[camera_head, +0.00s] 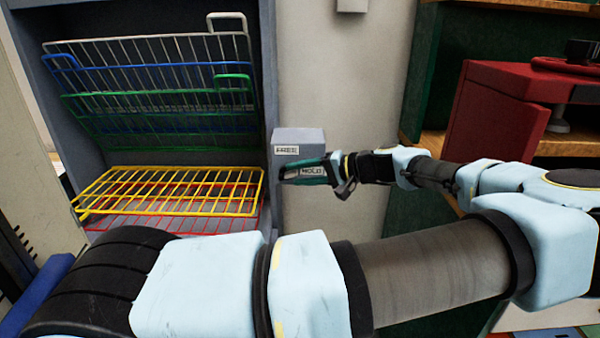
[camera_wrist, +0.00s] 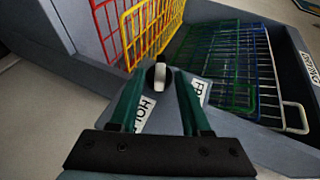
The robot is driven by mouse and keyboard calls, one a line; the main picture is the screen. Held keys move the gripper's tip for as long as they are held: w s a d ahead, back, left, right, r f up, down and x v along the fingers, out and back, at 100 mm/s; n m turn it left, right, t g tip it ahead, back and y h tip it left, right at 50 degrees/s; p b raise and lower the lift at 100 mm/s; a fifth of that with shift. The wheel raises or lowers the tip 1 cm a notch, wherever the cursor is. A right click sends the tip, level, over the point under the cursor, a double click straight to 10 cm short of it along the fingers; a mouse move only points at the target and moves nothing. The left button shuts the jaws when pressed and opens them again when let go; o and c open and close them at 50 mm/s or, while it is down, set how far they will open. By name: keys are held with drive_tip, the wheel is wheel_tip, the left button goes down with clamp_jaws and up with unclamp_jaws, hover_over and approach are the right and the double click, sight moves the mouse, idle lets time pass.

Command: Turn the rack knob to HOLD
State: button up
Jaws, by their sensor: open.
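The rack knob (camera_wrist: 160,73) is dark and round with a white bar across it, on a grey panel, in the wrist view. My gripper (camera_wrist: 158,82) is open, its two green fingers reaching toward the knob, one on each side of it. Whether the fingers touch the knob cannot be told. A HOLD label (camera_wrist: 146,108) lies between the fingers, and a FREE label (camera_wrist: 199,90) is partly hidden by the right finger. In the head view my gripper (camera_head: 305,172) is at the grey box (camera_head: 300,137) beside the rack, and the knob is hidden there.
The rack (camera_head: 262,60) holds wire shelves: a yellow shelf (camera_head: 170,190) and a red one lie low, while white, blue and green ones are tilted up. A red cabinet (camera_head: 490,110) stands at the right. My arm crosses the front of the head view.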

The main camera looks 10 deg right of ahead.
clamp_jaws()
idle(0.4)
drive_tip(key=shift+f, duration=0.1)
